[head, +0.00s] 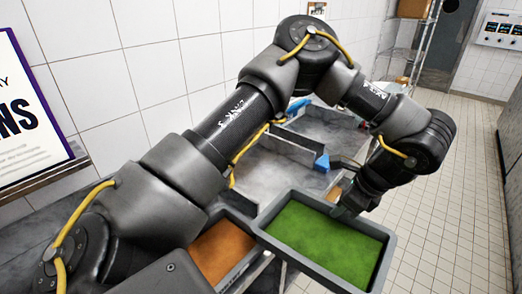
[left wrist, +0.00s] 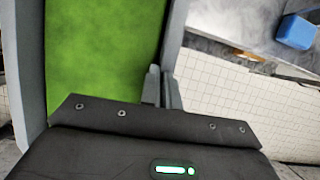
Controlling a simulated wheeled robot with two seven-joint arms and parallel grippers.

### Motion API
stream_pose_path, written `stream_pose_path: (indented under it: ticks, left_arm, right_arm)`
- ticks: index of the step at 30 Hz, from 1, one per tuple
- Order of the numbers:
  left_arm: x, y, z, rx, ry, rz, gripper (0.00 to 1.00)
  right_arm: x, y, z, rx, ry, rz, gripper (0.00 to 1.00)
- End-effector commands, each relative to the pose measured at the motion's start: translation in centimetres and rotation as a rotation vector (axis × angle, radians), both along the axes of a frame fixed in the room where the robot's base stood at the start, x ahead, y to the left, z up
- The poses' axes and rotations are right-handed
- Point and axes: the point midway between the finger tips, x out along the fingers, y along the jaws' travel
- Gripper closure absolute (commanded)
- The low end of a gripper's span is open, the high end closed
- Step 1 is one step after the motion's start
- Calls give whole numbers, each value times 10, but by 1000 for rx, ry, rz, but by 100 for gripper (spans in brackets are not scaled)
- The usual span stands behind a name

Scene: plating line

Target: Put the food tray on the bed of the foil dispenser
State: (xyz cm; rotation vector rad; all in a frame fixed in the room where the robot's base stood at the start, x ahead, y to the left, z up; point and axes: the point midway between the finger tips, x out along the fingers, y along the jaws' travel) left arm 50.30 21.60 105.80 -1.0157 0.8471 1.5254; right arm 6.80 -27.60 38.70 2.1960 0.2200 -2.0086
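The food tray (head: 301,264) is a grey rectangular tray filled with green food, at the lower middle right of the head view. In the left wrist view its grey wall (left wrist: 175,38) runs up beside the green. My left gripper (head: 345,208) is at the tray's far rim. In the left wrist view its two fingers (left wrist: 162,88) stand close together with the tray wall between them. A grey metal unit with blue parts (head: 322,162), apparently the foil dispenser, stands beyond the tray, partly hidden by my left arm. My right gripper is out of view.
A second tray with orange food (head: 222,248) sits left of the green one, partly behind my arm. A framed sign (head: 30,105) is at the left wall. Open tiled floor (head: 455,200) lies to the right. A blue block (left wrist: 296,31) shows in the left wrist view.

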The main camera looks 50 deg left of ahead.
Motion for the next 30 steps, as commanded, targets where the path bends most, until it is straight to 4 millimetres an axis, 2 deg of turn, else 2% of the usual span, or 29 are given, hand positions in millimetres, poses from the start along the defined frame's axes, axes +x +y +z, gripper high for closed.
stream_pose_path:
  ticks: [6,15,24,30]
  left_arm:
    - [29,4,-15,-3,2,-549,100]
    - [66,31,-29,-4,1,-1122,100]
    - [92,68,-33,-2,1,-1492,100]
    - [99,87,-41,0,5,-1618,100]
  right_arm:
    - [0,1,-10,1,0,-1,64]
    - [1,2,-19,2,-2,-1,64]
    - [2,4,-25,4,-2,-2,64]
    - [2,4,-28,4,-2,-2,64]
